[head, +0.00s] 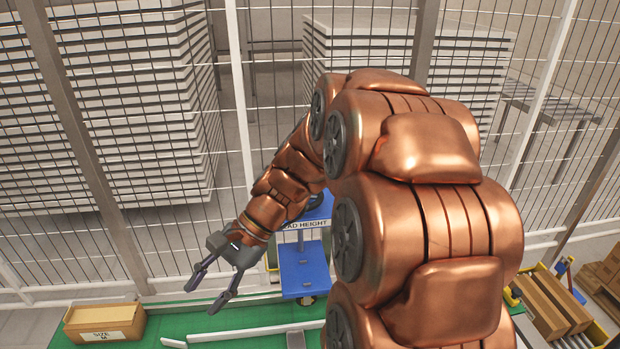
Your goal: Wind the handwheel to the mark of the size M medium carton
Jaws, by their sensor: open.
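A brown carton labelled SIZE M (103,323) lies at the lower left on the green surface (225,325). A blue unit (303,270) stands at lower centre. Its sign, partly covered by my arm, reads "AD HEIGHT" (308,223). A dark curved part (318,207) shows just above the sign, mostly behind my arm; it may be the handwheel, but I cannot tell. No size marks are readable on the unit. My gripper (200,301) is open and empty, left of the blue unit and right of the carton, with its fingers pointing down and left.
A wire mesh fence (270,130) runs behind the unit. Tall pale stacks (110,110) stand beyond it. White rails (255,333) lie along the green surface. More brown cartons (550,303) sit in a yellow-edged holder at lower right. My copper arm hides the centre right.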

